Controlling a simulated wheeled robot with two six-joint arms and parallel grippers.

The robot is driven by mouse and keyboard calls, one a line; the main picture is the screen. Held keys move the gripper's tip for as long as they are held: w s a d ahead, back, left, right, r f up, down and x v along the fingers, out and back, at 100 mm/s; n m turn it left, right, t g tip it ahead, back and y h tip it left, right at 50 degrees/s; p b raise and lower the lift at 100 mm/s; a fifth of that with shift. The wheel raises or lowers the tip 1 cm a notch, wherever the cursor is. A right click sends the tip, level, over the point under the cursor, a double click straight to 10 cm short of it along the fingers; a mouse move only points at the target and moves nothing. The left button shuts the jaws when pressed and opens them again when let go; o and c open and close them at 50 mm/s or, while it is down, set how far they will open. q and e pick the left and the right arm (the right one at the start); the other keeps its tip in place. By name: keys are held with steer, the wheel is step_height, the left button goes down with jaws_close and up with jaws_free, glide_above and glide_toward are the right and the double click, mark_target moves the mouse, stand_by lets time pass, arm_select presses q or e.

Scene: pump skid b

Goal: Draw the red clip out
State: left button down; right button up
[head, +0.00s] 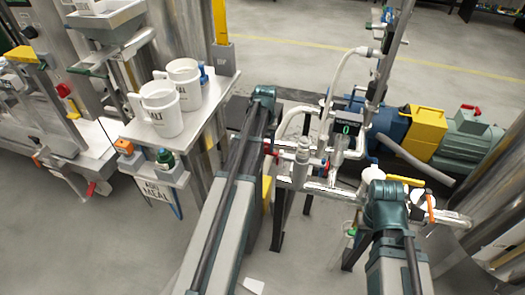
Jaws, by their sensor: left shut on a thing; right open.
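A small red piece (268,147), which looks like the red clip, shows just right of my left arm, at the left end of the white pipework (302,155). My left gripper (273,149) is shut there; its fingers are largely hidden and too small to make out, so its hold on the red piece is not clear. Another small red part (325,168) sits further right on the pipework. My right gripper (372,175) is open, just beyond the teal joint of my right arm, near the right part of the pipework. Its fingers are hard to separate from the fittings.
A small display reading 0 (345,129) stands above the pipework. A blue, yellow and green pump with motor (428,125) lies behind to the right. Two white mugs (162,108) stand on a shelf (205,115) at left. Open floor (120,240) lies at lower left.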

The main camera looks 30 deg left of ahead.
arm_select(q)
steer(key=shift+w+a, duration=0.15)
steer(key=shift+w, duration=0.45)
steer(key=shift+c, duration=1.4)
jaws_free()
steer(key=shift+s, duration=0.1)
step_height(320, 180, up, 14)
steer(key=p, duration=1.3)
steer(key=shift+p, duration=0.4)
steer(key=shift+f, duration=0.15)
